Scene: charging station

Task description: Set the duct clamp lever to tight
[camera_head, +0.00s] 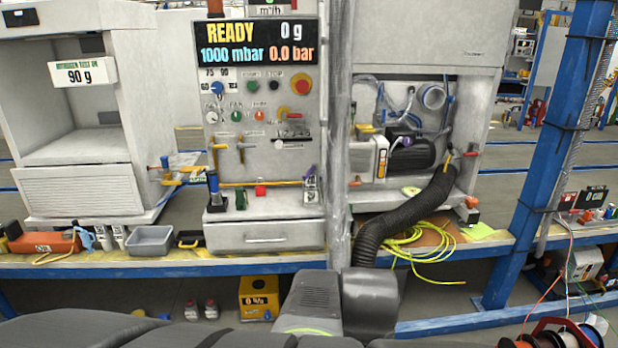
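A black corrugated duct (405,212) rises from the bench's front edge to the right side of the open machine bay. Near its upper end is a small fitting with a yellowish upright part and a red-tipped lever (470,154) pointing right. It looks like the duct clamp, but it is too small to read its setting or any marks. My arm's grey and dark links show at the bottom centre, well below and left of the lever. My gripper's fingers are not visible.
A control panel (262,110) with a READY display stands left of a grey post (339,150). A coiled yellow hose (425,245) lies beside the duct. A red-orange knob (472,202) sits below the lever. A blue upright (550,150) stands at the right.

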